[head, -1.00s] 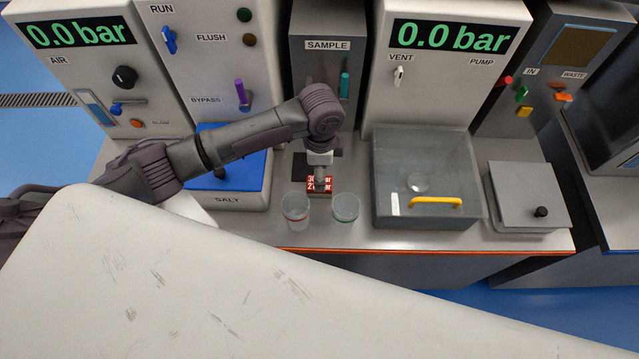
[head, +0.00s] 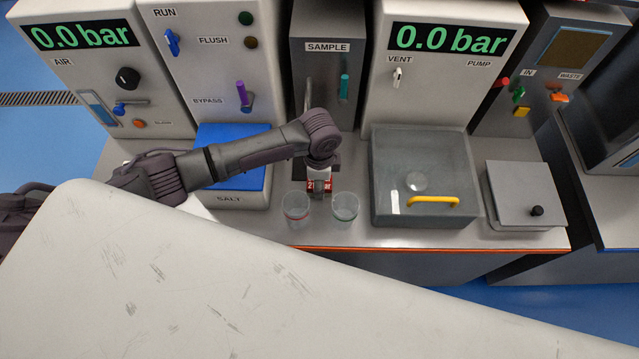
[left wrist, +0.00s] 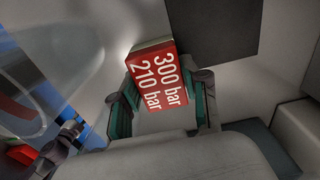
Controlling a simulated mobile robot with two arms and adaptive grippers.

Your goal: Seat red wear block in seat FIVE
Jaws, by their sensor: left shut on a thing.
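A red block (left wrist: 157,78) with white lettering "300 bar 210 bar" lies between the two finger pads of my left gripper (left wrist: 163,97), which is shut on it. In the head view the red block (head: 326,186) is mostly hidden under my left gripper (head: 319,180), behind two clear beakers on the bench. I cannot tell whether the block still touches the bench. No seat marked FIVE shows in either view. My right gripper is not in view.
The clear beakers, one red-marked (head: 296,210) and one green-marked (head: 344,209), stand just in front. A blue-topped SALT unit (head: 235,180) is left. A grey clear-lidded box (head: 385,205) with a yellow handle is right. A dark square patch (left wrist: 215,25) lies beside the block.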

